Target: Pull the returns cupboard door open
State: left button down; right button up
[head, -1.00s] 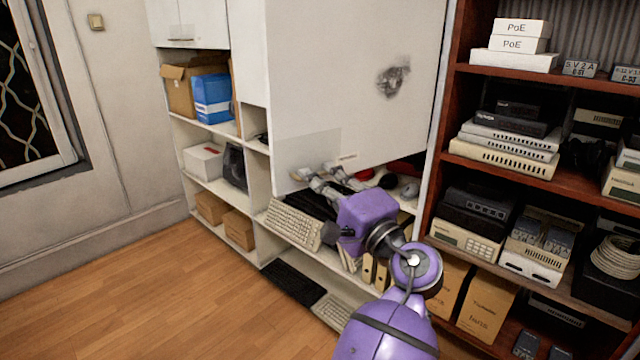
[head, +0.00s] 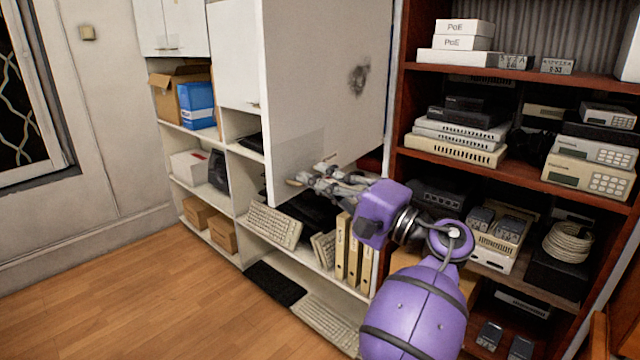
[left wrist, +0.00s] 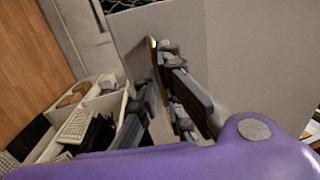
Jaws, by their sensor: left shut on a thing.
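The returns cupboard door (head: 318,75) is a tall white panel with a dark smudge. It stands ajar, its left edge swung out from the shelving, and the shelf behind it is partly hidden. My left gripper (head: 308,177) is at the door's lower left part, shut on a small brass-coloured handle. In the left wrist view the handle (left wrist: 152,52) shows as a thin brownish bar between the fingers (left wrist: 168,62), close against the pale door (left wrist: 240,45). The exact contact is small and partly hidden. My right gripper is not in view.
White shelving with a keyboard (head: 274,225), binders (head: 355,250) and boxes stands behind and left of the door. A dark red rack (head: 500,165) full of devices stands at the right. The wooden floor (head: 150,285) at the left front is clear.

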pick_arm(q)
jog(key=shift+s+d+f, duration=0.1)
jog(key=shift+d+f, duration=0.05)
dwell(0.4)
jog(key=c, duration=1.9)
grip_release()
jog(key=shift+c, duration=0.2)
jog(key=v, duration=1.2)
